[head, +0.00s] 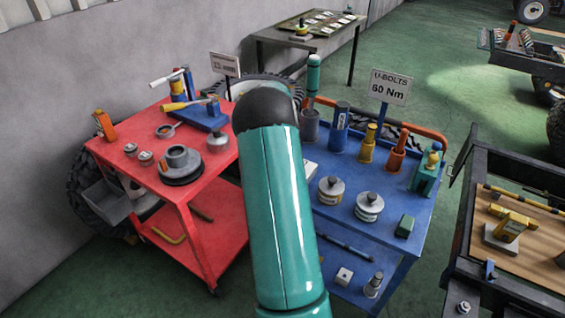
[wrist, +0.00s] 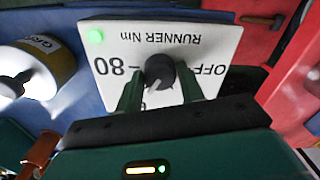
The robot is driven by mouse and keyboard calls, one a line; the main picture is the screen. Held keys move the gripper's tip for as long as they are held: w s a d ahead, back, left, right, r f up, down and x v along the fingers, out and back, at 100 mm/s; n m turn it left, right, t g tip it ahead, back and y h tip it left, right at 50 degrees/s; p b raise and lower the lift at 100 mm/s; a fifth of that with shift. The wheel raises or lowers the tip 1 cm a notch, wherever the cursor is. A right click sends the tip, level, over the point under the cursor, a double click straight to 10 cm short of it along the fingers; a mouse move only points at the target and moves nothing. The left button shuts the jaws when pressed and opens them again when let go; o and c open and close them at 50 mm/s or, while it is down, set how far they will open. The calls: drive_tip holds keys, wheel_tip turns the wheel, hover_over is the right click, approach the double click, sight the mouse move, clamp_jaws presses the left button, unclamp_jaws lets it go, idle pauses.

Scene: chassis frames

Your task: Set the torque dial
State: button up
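The torque dial is a dark round knob (wrist: 160,71) on a white panel (wrist: 205,38) in the wrist view. The panel reads "RUNNER Nm", upside down, with "OFF" at the right and "80" at the left; other lettering below is partly hidden by a finger. A pale mark on the knob points down and slightly left. My gripper (wrist: 160,92) has its two green fingers apart, one on each side of the knob's lower part, with gaps visible. In the head view my arm hides the gripper and most of the panel. A sign (head: 389,87) reads "U-BOLTS 60 Nm".
The blue cart (head: 385,212) carries several cans, tools and weights near the panel. A yellow-and-white can (wrist: 52,62) stands close at left in the wrist view. The red cart (head: 135,170) is at the left. A green light (wrist: 95,36) shows on the panel's corner.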

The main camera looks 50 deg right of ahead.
drive_tip(key=o, duration=0.3)
drive_tip(key=shift+o, duration=0.2)
drive_tip(key=shift+r, duration=0.1)
wheel_tip(320, 180, up, 14)
drive_tip(key=shift+f, duration=0.2)
idle(0.4)
